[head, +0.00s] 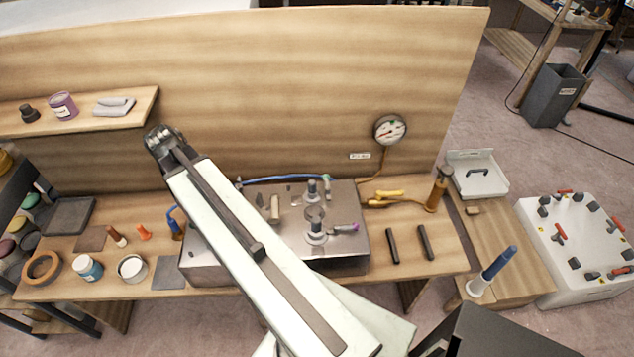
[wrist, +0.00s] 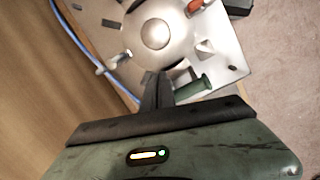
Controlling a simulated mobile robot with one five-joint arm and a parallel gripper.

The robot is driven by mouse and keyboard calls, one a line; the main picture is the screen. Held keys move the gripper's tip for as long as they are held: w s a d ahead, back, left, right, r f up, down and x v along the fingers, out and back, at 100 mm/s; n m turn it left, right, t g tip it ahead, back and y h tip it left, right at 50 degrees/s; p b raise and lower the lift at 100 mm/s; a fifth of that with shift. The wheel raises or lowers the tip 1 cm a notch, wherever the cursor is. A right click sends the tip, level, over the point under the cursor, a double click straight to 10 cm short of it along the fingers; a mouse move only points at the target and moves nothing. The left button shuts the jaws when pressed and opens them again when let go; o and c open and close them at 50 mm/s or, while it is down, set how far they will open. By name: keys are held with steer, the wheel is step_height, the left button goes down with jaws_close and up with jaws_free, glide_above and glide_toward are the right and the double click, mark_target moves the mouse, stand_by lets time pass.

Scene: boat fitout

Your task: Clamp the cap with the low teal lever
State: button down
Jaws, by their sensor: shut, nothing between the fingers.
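In the wrist view a round domed metal cap (wrist: 155,33) sits on a steel plate (wrist: 225,45). A dark teal-green lever (wrist: 192,87) lies low on the plate, just right of my gripper (wrist: 155,78). My gripper is shut and empty, its fingertips below the cap in the picture. I cannot tell whether they touch the lever. A red-handled lever (wrist: 196,6) is at the top, and a pale metal lever (wrist: 117,61) is left of the cap. In the head view my arm crosses the bench, and my gripper cannot be made out.
In the head view a steel box (head: 352,203) with upright metal posts stands on the wooden bench (head: 445,257). A blue hose (head: 290,178) runs behind it. Two black bars (head: 393,246) lie at its right. A gauge (head: 390,129) is on the back panel.

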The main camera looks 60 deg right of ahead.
steer(key=s+d+f+n+g+h+b, duration=0.1)
steer(key=s+d, duration=0.3)
steer(key=d, duration=0.4)
steer(key=s+d+n+g, duration=0.1)
steer(key=s+d, duration=0.2)
steer(key=d, duration=0.5)
steer(key=n+g, duration=0.1)
steer(key=n, duration=0.1)
glide_above(305, 189)
steer(key=w+a, duration=0.2)
steer(key=w, duration=0.2)
steer(key=shift+s+a+r+b, duration=0.15)
steer(key=shift+s+r+b, duration=0.1)
steer(key=shift+b, duration=0.05)
steer(key=b+x, duration=0.9)
steer(key=x, duration=0.1)
steer(key=shift+f+b, duration=0.4)
steer(key=s, duration=0.1)
steer(key=d+r+p, duration=0.1)
steer(key=s+d, duration=0.1)
steer(key=shift+s+r+p, duration=0.25)
steer(key=shift+s+p, duration=0.05)
steer(key=shift+s, duration=0.05)
steer(key=shift+s+d, duration=0.2)
steer(key=shift+s, duration=0.05)
steer(key=shift+w+m, duration=0.15)
steer(key=shift+m, duration=0.15)
